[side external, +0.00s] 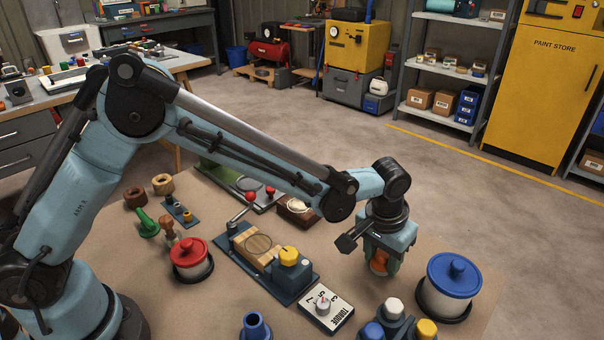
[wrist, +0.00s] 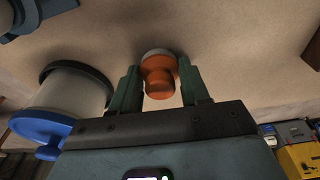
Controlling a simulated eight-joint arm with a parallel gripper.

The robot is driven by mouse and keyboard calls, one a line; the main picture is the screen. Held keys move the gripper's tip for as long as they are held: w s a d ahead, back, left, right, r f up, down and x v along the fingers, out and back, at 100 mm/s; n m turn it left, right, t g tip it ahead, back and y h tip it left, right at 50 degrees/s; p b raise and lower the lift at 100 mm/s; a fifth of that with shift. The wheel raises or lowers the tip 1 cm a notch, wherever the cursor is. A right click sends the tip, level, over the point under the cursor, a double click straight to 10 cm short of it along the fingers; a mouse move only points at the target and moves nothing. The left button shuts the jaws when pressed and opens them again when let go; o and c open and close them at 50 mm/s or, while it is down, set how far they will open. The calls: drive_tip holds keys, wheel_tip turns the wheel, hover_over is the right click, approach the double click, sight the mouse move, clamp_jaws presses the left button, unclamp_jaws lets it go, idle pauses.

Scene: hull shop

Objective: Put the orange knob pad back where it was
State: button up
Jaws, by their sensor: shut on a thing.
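The orange knob pad (wrist: 158,77) has an orange knob and a pale grey pad at its far end. It is between the two green fingers of my gripper (wrist: 160,85) in the wrist view, and the fingers are shut on it. In the side view my gripper (side external: 382,266) points down at the right part of the bench, with the orange knob pad (side external: 378,262) partly hidden between its fingers. It is left of the blue-lidded pot. I cannot tell whether the pad touches the bench top.
The blue-lidded pot (side external: 447,288) stands close on the right. A clamp fixture with a yellow knob (side external: 289,254), a torque dial card (side external: 326,308) and a red-lidded pot (side external: 191,259) stand to the left. A holder with coloured caps (side external: 398,323) is in front.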

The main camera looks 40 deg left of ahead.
sight(375, 268)
drive_tip(key=o, duration=1.2)
drive_tip(key=shift+f, duration=0.1)
wheel_tip(375, 268, up, 12)
drive_tip(key=s, duration=0.2)
drive_tip(key=s+a+r+t, duration=0.1)
drive_tip(key=s+a+r, duration=0.15)
drive_tip(key=a, duration=0.35)
drive_tip(key=s+a+r+t, duration=0.1)
drive_tip(key=s+a+r, duration=0.15)
drive_tip(key=a, duration=0.45)
drive_tip(key=s+a+f+t, duration=0.3)
drive_tip(key=s+a, duration=0.6)
drive_tip(key=shift+a+f, duration=0.2)
drive_tip(key=shift+f, duration=0.05)
